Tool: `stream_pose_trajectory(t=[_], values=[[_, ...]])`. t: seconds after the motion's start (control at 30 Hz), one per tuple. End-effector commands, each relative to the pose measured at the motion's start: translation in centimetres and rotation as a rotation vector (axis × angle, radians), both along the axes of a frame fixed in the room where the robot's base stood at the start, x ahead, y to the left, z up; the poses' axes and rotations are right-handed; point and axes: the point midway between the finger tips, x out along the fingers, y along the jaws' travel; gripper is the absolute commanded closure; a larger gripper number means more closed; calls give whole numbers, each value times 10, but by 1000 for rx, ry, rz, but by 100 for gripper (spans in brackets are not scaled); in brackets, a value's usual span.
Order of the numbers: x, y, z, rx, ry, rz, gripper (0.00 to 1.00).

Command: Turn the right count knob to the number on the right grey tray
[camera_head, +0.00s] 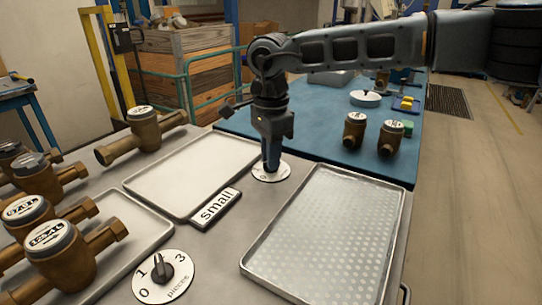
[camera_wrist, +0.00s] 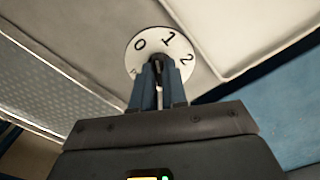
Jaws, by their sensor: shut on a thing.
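The right count knob's white round dial (camera_head: 284,174) lies on the bench between the two trays. In the wrist view the dial (camera_wrist: 150,45) shows 0, 1 and 2; the rest is hidden by my gripper. My gripper (camera_head: 271,166) points down onto it, and its blue fingers (camera_wrist: 158,88) are shut on the dark knob (camera_wrist: 158,97). Which number the knob points to I cannot tell. The right grey tray (camera_head: 268,232) has a dotted floor and looks empty, with no number readable on it.
A second dial (camera_head: 165,287) with a dark knob stands at the front left. A plain tray (camera_head: 160,158) with a "small" label (camera_head: 215,208) lies behind it.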

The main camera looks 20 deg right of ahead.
Motion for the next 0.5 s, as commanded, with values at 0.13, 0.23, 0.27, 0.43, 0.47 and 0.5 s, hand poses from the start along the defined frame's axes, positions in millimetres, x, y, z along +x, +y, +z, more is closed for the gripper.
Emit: stream_pose_trajectory(t=[0.13, 0.23, 0.27, 0.43, 0.47, 0.5], values=[[-1, -1, -2, -3, 3, 138, 100], [-1, -1, -2, -2, 3, 226, 100], [-1, -1, -2, -2, 3, 251, 100], [-1, -1, -2, -2, 3, 378, 100], [-1, -1, -2, -1, 3, 397, 100], [-1, -1, -2, -1, 3, 421, 100]])
